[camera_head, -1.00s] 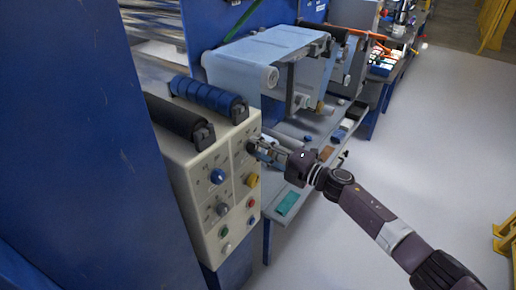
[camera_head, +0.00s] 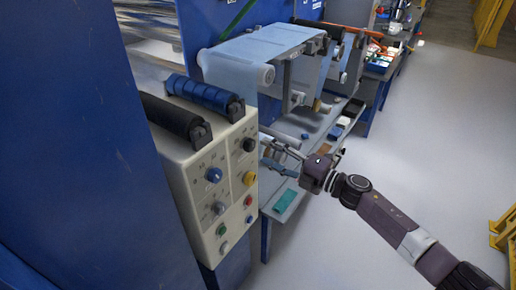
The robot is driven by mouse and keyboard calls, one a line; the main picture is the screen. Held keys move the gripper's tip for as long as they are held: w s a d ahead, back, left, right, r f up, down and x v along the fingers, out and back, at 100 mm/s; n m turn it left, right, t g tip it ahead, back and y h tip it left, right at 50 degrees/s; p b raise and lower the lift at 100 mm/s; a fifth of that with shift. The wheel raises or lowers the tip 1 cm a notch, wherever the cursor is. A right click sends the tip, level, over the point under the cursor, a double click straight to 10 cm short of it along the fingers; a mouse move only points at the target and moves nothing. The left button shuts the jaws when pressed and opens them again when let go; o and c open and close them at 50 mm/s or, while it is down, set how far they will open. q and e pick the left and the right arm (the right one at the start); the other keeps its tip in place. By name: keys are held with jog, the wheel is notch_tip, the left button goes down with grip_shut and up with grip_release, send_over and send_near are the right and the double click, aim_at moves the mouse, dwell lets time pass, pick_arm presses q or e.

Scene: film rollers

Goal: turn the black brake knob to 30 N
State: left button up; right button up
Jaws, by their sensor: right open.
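The black brake knob (camera_head: 248,145) is at the top right of the cream control panel (camera_head: 183,184), in full view with a dial scale around it that is too small to read. My right gripper (camera_head: 266,146) is open and empty, just right of the panel's edge, its fingers pointing left toward the knob. A gap shows between the fingers and the knob. My left gripper is not in view.
The panel also carries a blue knob (camera_head: 214,174), a yellow knob (camera_head: 249,179), a grey knob (camera_head: 219,208) and small buttons. A black roller (camera_head: 172,114) and a blue roller (camera_head: 204,95) lie above it. A shelf with a teal block (camera_head: 285,201) stands behind my gripper.

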jog(key=v, duration=0.6)
jog(key=shift+s+d, duration=0.25)
